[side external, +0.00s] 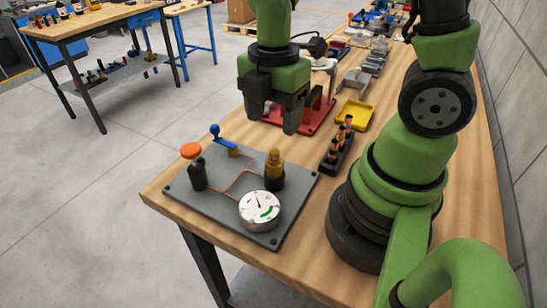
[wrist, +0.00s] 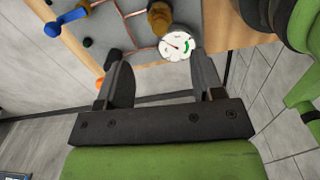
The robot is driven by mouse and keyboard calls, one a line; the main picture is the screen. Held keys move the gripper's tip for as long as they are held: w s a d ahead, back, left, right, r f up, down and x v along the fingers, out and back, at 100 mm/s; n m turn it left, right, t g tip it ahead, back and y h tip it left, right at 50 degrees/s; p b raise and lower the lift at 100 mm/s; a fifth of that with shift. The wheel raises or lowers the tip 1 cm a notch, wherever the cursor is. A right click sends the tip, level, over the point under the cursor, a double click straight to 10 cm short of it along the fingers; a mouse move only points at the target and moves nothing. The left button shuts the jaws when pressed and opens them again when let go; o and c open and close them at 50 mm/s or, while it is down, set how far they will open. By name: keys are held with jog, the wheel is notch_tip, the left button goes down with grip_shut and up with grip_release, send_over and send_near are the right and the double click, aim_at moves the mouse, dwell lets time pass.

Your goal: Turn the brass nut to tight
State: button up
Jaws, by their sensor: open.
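The brass nut (side external: 275,162) stands upright on a dark round base at the right of the grey plate (side external: 232,230). In the wrist view the brass nut (wrist: 160,18) shows at the top edge, partly cut off, beyond my fingertips. My gripper (side external: 272,122) is open and empty, fingers pointing down. In the side view it appears above and behind the nut, apart from it. In the wrist view nothing sits between the fingers of my gripper (wrist: 155,57).
The plate also carries a white gauge (side external: 260,209), an orange knob (side external: 191,150), a blue-handled valve (side external: 223,137) and thin copper tubing. A black rack of small parts (side external: 338,150), a yellow tray (side external: 355,114) and a red stand (side external: 314,116) are nearby on the wooden bench.

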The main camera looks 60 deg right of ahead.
aim_at(274, 154)
notch_tip(274, 154, down, 10)
dwell(0.6)
jog(key=c, duration=0.9)
